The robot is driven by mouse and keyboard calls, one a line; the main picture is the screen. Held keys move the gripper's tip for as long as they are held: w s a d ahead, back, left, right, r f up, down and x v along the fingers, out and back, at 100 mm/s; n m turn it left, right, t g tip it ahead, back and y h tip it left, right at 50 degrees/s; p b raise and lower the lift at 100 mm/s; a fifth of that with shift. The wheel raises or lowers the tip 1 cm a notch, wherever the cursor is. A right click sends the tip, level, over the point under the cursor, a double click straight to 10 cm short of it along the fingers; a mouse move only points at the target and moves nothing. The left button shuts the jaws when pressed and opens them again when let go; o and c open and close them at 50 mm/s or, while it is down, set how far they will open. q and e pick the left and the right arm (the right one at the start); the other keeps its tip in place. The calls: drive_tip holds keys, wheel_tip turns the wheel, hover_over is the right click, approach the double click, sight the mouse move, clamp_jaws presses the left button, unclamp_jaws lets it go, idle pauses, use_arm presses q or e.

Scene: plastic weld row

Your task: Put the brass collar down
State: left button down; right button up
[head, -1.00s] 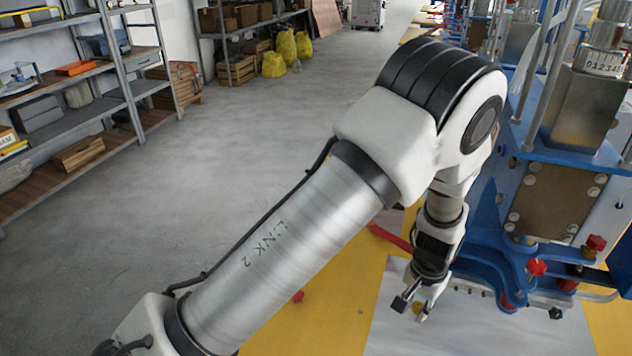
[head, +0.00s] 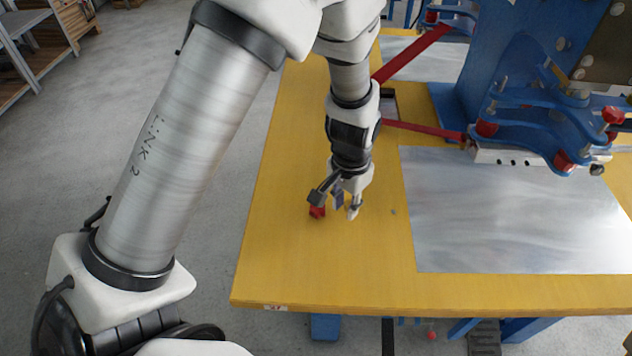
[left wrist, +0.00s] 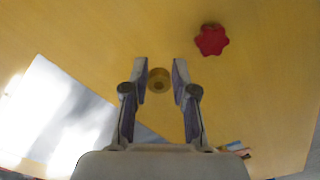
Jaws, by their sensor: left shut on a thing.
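The brass collar (left wrist: 158,80) is a small round ring with a dark centre, between the fingertips of my left gripper (left wrist: 160,78) in the left wrist view. My left gripper is shut on it. In the head view my left gripper (head: 337,200) points down over the yellow tabletop (head: 310,265), left of the grey metal sheet. The collar cannot be made out there, and its height above the table is hard to tell. My right gripper is not in view.
A red star-shaped knob (left wrist: 211,40) lies on the tabletop close to my left gripper; it also shows in the head view (head: 317,211). The grey metal sheet (head: 510,220) lies to the right, before a blue press (head: 530,110). The front left tabletop is clear.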

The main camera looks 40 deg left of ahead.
use_arm(q)
hover_over(315, 186)
drive_tip(key=shift+f+p, duration=0.4)
drive_tip(key=shift+f, duration=0.35)
drive_tip(key=shift+w+f, duration=0.1)
drive_tip(key=shift+f, duration=1.6)
drive_tip(key=shift+f, duration=0.15)
drive_tip(key=c, duration=0.9)
unclamp_jaws()
wheel_tip(315, 186, up, 12)
drive_tip(key=shift+r, duration=0.2)
